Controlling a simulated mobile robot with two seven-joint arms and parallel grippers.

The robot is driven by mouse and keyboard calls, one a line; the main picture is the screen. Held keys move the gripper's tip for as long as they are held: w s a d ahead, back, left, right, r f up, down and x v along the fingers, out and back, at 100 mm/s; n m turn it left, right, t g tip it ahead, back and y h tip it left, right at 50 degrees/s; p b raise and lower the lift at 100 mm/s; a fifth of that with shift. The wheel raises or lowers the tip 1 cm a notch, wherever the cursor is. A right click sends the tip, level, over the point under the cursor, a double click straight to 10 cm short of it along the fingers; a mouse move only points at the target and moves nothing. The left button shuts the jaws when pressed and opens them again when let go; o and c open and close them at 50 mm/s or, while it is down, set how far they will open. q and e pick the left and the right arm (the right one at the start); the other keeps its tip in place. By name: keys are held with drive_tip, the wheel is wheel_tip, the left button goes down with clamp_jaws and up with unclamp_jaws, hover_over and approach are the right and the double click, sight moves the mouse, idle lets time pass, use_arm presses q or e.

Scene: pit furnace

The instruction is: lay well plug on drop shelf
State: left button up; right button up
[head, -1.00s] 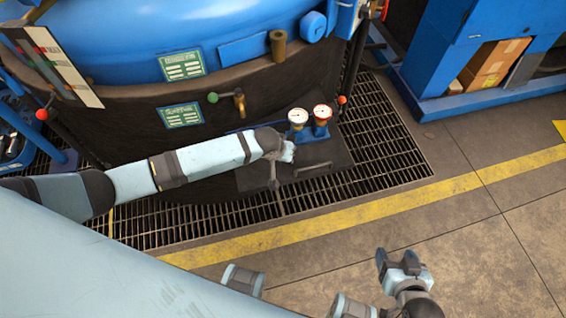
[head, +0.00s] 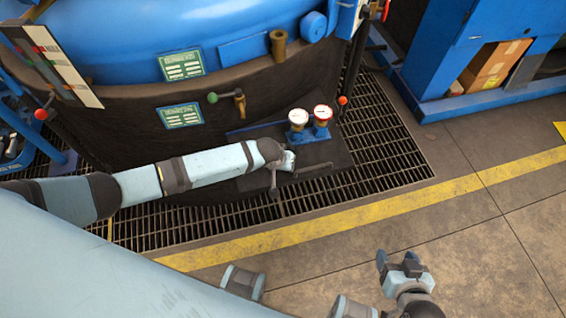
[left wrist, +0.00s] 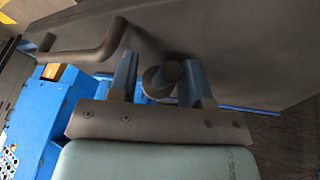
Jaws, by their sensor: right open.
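The drop shelf (head: 336,153) is a dark flat panel low on the furnace front, with a bar handle (head: 313,170) on it. The handle also shows in the left wrist view (left wrist: 85,52). My left gripper (head: 288,159) is at the shelf, its fingers small in the head view. In the left wrist view, a dark grey round piece with a knob, seemingly the well plug (left wrist: 160,78), sits between the spread fingers against the shelf. A gap shows beside the left finger; contact with the right one is unclear. My right gripper (head: 396,262) is open and empty over the floor.
Two gauges (head: 310,120) stand behind the shelf. The blue furnace (head: 200,30) rises behind, with a small brass valve (head: 239,101). Floor grating (head: 395,150) surrounds the shelf. A blue cabinet (head: 440,60) stands back right. The front right floor is clear.

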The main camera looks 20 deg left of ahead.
use_arm(q)
drive_tip(key=p+v, duration=0.2)
drive_tip(key=v, duration=1)
drive_tip(key=s+d+m+t+h, duration=0.2)
drive_tip(key=s+d+h, duration=0.1)
drive_tip(key=s+d, duration=0.45)
drive_tip(key=s+a+r+m+t+y, duration=0.1)
drive_tip(key=s+a+t, duration=0.3)
drive_tip(key=s+a, duration=0.4)
drive_tip(key=shift+s+y, duration=0.3)
drive_tip(key=shift+s, duration=0.6)
use_arm(e)
drive_tip(key=shift+d+r, duration=0.1)
drive_tip(key=shift+r, duration=0.6)
use_arm(q)
wheel_tip(320, 180, up, 13)
drive_tip(key=p, duration=1.5)
drive_tip(key=shift+s+a+f+m, duration=0.2)
drive_tip(key=shift+s+a+m, duration=0.15)
drive_tip(key=shift+a+m, duration=0.05)
use_arm(e)
wheel_tip(320, 180, up, 12)
drive_tip(key=d, duration=0.1)
drive_tip(key=shift+s+r+n, duration=0.2)
drive_tip(key=shift+s+n, duration=0.1)
drive_tip(key=shift+s, duration=0.15)
